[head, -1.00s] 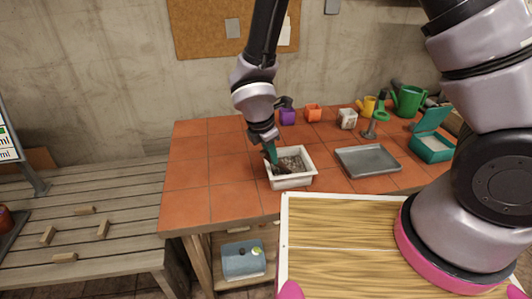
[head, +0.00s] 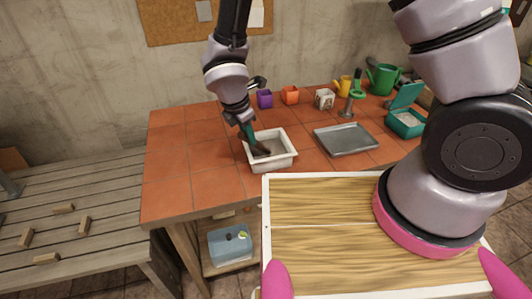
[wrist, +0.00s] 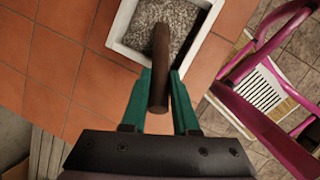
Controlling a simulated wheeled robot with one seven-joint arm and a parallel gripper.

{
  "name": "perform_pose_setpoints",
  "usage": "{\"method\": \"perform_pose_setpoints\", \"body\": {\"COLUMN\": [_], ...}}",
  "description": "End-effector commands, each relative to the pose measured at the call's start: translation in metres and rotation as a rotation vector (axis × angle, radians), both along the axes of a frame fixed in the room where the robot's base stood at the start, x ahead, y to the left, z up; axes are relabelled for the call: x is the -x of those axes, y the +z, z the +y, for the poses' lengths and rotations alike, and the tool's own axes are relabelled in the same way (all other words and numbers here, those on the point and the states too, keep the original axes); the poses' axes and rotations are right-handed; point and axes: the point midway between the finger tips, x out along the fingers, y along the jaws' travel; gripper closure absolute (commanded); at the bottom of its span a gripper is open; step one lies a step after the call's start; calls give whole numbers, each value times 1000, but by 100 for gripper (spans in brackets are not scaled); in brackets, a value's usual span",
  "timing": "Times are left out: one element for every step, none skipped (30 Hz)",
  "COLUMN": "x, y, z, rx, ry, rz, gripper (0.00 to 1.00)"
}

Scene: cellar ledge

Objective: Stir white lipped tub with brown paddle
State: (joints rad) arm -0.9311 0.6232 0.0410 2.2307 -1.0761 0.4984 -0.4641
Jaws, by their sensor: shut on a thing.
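The white lipped tub (head: 283,161) stands on the tiled bench top, with grey grainy material (wrist: 181,20) inside it. The brown paddle (head: 261,149) reaches into the tub at its left side, tilted. Its handle (wrist: 159,65) crosses the tub's near rim in the wrist view. My gripper (head: 246,131) is at the tub's upper left, with its green fingers shut on the paddle; both fingers also flank the handle in the wrist view. I cannot tell how deep the paddle's lower end sits in the material.
A grey tray (head: 346,139) lies right of the tub. Behind stand a purple pot (head: 265,99), an orange pot (head: 290,95), a patterned white pot (head: 325,99) and a green watering can (head: 383,79). A teal box (head: 405,124) is at right. Tiles left of the tub are clear.

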Motion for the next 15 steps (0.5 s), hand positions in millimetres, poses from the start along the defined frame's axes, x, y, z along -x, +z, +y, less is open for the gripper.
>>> {"method": "perform_pose_setpoints", "body": {"x": [0, 0, 0, 0, 0, 0, 0, 0, 0, 0, 0, 0, 1, 1, 2], "y": [0, 0, 0, 0, 0, 0, 0, 0, 0, 0, 0, 1, 1, 2, 5], "z": [0, 0, 0, 0, 0, 0, 0, 0, 0, 0, 0, 0, 1, 2, 3], "rx": [0, 0, 0, 0, 0, 0, 0, 0, 0, 0, 0, 0, -1, -1, -1], "ry": [0, 0, 0, 0, 0, 0, 0, 0, 0, 0, 0, 0, 0, 0, 1], "rz": [0, 0, 0, 0, 0, 0, 0, 0, 0, 0, 0, 0, -1, -1, -2], "gripper": [100, 100, 100, 100, 100, 100, 100, 100, 100, 100, 100, 100, 100, 100, 100]}}
